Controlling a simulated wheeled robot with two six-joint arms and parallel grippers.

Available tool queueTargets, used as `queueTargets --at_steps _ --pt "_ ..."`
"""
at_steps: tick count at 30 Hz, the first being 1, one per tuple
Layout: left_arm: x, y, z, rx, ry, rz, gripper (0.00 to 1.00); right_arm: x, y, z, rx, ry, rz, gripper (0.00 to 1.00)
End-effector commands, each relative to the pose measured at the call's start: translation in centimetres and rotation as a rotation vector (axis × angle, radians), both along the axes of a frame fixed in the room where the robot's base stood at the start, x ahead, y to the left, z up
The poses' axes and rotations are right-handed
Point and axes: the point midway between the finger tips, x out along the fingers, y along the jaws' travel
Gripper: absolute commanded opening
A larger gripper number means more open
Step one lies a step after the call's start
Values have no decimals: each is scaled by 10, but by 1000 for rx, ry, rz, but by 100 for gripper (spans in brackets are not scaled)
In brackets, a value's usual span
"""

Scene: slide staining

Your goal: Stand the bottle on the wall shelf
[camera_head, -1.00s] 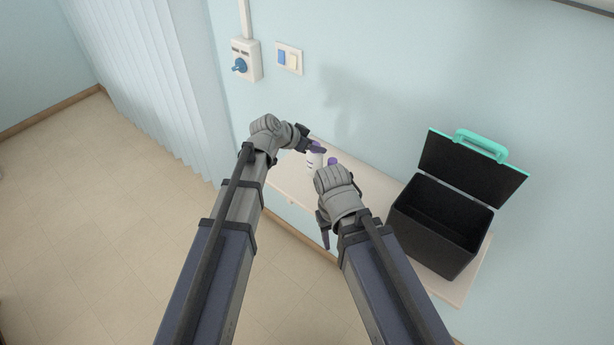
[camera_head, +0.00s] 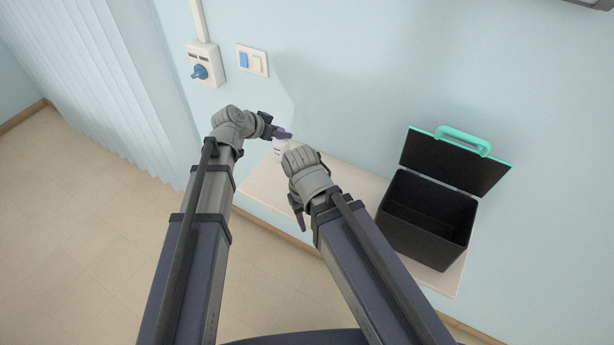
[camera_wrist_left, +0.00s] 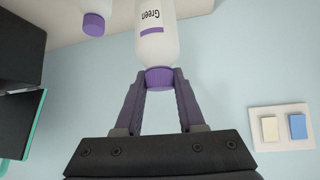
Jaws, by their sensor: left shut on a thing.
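My left gripper (camera_head: 279,133) is shut on the purple cap of a white bottle (camera_head: 281,147) over the left part of the pale wall shelf (camera_head: 262,188). In the left wrist view the fingers (camera_wrist_left: 160,95) close around the cap, and the white bottle (camera_wrist_left: 157,45) shows the word "Green" and a purple band. Its base is out of that view, so I cannot tell whether it touches the shelf. A second purple-capped bottle (camera_wrist_left: 95,12) shows beside it there. My right gripper (camera_head: 298,212) is just right of the held bottle; its jaws are mostly hidden by its hand.
An open black box (camera_head: 425,222) with a teal-handled lid stands on the shelf's right part. A wall socket with a blue plug (camera_head: 202,68) and a switch plate (camera_head: 252,60) are on the wall above left. Some shelf between the right hand and the box is clear.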

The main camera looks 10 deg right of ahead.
Motion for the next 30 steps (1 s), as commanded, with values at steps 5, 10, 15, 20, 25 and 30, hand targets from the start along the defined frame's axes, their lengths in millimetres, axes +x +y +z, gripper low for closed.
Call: queueTargets --at_steps 5,10,15,20,25,30 --pt "0 0 -6 0 0 1 0 0 0 -6 0 0 0 50" --pt "0 0 -26 -1 0 1 0 0 0 -26 -1 0 4 50" --pt "0 0 -54 -1 -1 0 0 0 0 -54 -1 0 6 50" --pt "0 0 -66 -1 -1 0 0 0 0 -66 -1 0 5 50" --pt "0 0 -65 -1 -1 0 0 0 0 -65 -1 0 5 50" --pt "0 0 -81 -1 -1 0 0 0 0 -81 -1 0 5 50"
